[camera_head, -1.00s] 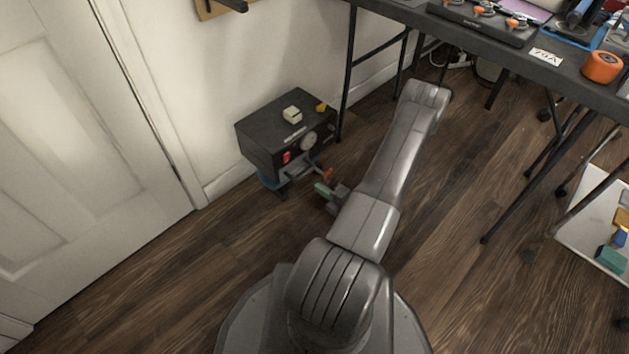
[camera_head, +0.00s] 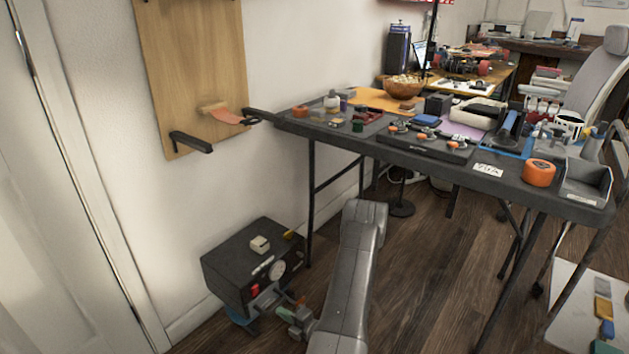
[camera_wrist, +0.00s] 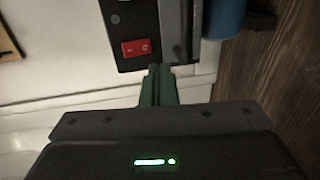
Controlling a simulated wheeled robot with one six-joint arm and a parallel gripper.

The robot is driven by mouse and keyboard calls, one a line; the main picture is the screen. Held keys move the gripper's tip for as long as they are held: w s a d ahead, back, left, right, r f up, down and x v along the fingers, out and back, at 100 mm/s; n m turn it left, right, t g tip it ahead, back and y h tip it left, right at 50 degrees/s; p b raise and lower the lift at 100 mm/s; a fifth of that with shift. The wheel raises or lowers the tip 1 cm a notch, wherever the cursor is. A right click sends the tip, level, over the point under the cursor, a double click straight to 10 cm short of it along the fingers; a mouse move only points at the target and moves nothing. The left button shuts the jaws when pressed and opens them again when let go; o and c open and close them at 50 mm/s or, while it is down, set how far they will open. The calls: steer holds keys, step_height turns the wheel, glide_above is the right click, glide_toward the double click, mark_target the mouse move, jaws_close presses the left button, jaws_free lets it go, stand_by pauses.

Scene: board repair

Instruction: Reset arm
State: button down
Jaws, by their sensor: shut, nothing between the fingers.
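My arm (camera_head: 350,270) reaches out from the bottom of the head view, its elbow raised beside the table. My gripper (camera_head: 284,312) is low, at the front of a black box, and holds nothing. In the wrist view its green fingers (camera_wrist: 158,85) are closed together just below the box's front face. I cannot tell whether they touch the box. The black box (camera_head: 232,262) has a dial (camera_head: 277,270) and a red switch, which shows large in the wrist view (camera_wrist: 137,48).
A black folding table (camera_head: 440,170) with several tools and an orange roll (camera_head: 538,173) stands to the right. A wooden wall board (camera_head: 190,70) with a hook (camera_head: 191,142) hangs at upper left. A white door (camera_head: 50,190) is at left. A white low surface (camera_head: 575,315) is at lower right.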

step_height(320, 180, up, 3)
steer(key=w+a+p, duration=0.2)
steer(key=a+p, duration=0.1)
steer(key=f+v, duration=0.1)
steer(key=v, duration=0.5)
steer(key=shift+p, duration=0.3)
steer(key=shift+w, duration=0.1)
